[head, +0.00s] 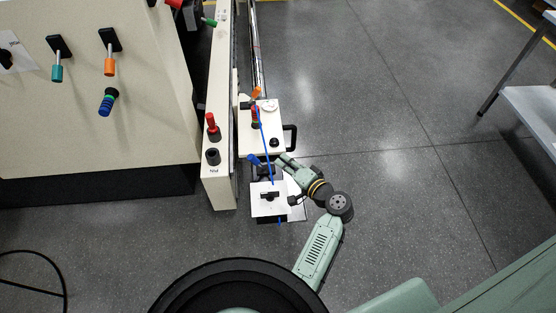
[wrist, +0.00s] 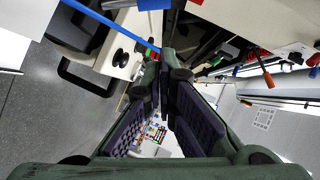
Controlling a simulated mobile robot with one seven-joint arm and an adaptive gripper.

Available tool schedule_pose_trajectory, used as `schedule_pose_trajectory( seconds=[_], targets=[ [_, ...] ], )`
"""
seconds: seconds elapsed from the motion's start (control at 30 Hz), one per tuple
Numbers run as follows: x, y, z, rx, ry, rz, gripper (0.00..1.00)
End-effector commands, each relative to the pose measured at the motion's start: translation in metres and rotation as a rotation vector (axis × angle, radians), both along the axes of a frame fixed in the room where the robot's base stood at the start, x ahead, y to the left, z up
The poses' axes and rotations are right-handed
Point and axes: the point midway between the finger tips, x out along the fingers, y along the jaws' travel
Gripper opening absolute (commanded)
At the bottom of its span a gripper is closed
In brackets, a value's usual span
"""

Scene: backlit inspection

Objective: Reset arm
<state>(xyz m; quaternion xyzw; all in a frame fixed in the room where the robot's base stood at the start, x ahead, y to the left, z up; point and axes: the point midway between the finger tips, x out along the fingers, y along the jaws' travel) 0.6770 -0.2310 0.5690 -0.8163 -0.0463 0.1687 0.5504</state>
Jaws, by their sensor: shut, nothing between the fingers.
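My arm reaches up from the bottom of the head view and bends left at a dark joint. My gripper (head: 284,159) is at its end, beside the cream box (head: 262,138) and just above the white plate (head: 262,207). In the wrist view my gripper (wrist: 167,55) has its two dark-padded fingers together at the tips, with nothing between them. A thin blue rod (head: 266,145) passes close to the left of the gripper; whether they touch cannot be told. The blue rod also shows at the upper left of the wrist view (wrist: 88,14).
A narrow upright panel (head: 220,170) with a red knob (head: 211,121) stands left of the box. A large cream panel (head: 125,130) with coloured handles is further left. A shelf stand (head: 535,110) is at the right. Grey floor (head: 400,130) between is clear.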

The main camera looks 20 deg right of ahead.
Motion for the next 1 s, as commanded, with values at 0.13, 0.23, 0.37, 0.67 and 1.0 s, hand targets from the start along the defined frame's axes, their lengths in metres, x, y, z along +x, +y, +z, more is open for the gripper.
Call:
schedule_pose_trajectory(
  seconds=[0.13,0.23,0.37,0.67,1.0],
  targets=[
    [-0.028,-0.007,0.006,-0.001,-0.001,-0.002,0.0],
    [-0.042,-0.011,0.011,-0.001,-0.001,-0.001,0.0],
    [-0.051,-0.013,0.015,0.0,-0.001,0.0,0.0],
    [-0.054,-0.013,0.017,0.0,0.0,0.002,0.0],
    [0.06,0.071,0.104,-0.259,-0.125,0.122,0.0]
  ],
)
